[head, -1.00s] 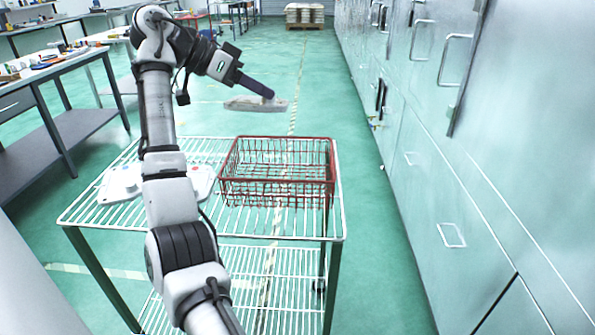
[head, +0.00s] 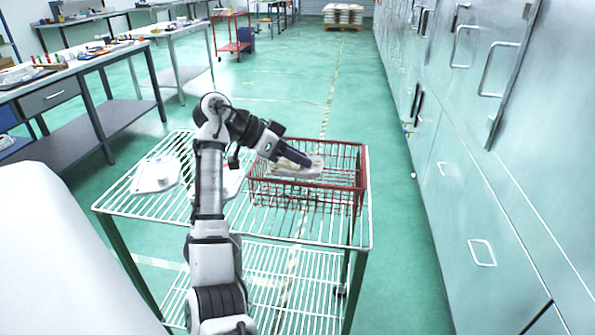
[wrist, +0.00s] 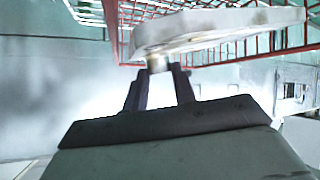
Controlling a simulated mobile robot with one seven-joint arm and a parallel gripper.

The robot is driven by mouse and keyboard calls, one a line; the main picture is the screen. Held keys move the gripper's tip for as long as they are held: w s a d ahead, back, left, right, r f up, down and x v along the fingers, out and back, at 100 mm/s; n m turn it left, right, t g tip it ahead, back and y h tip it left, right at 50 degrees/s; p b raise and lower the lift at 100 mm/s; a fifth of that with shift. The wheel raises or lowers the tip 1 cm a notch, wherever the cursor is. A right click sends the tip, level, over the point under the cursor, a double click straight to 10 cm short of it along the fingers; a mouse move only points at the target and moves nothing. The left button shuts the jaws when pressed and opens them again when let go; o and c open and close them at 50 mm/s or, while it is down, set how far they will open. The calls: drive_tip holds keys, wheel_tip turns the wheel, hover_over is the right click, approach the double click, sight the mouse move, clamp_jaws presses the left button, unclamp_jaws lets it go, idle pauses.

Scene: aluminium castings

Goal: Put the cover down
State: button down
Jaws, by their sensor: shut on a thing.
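The cover (head: 300,167) is a flat, pale grey casting. My gripper (head: 296,156) is shut on it and holds it at the red wire basket (head: 362,180), around the height of its rim. In the wrist view the cover (wrist: 215,30) spans the top of the picture, and the fingers of my gripper (wrist: 161,82) close on a short round boss under it. The red basket wires (wrist: 112,20) show behind and beside the cover. I cannot tell whether the cover touches the basket.
The basket stands on the right part of a white wire-shelf cart (head: 125,195). Pale castings (head: 155,175) lie on the cart's left part, partly behind my arm. Metal cabinets (head: 480,200) line the right side. A workbench (head: 85,70) stands at the left.

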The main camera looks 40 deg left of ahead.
sight(290, 168)
wheel_tip(290, 168, down, 4)
drive_tip(key=shift+f, duration=0.15)
drive_tip(key=c, duration=1.5)
unclamp_jaws()
drive_tip(key=shift+o, duration=0.5)
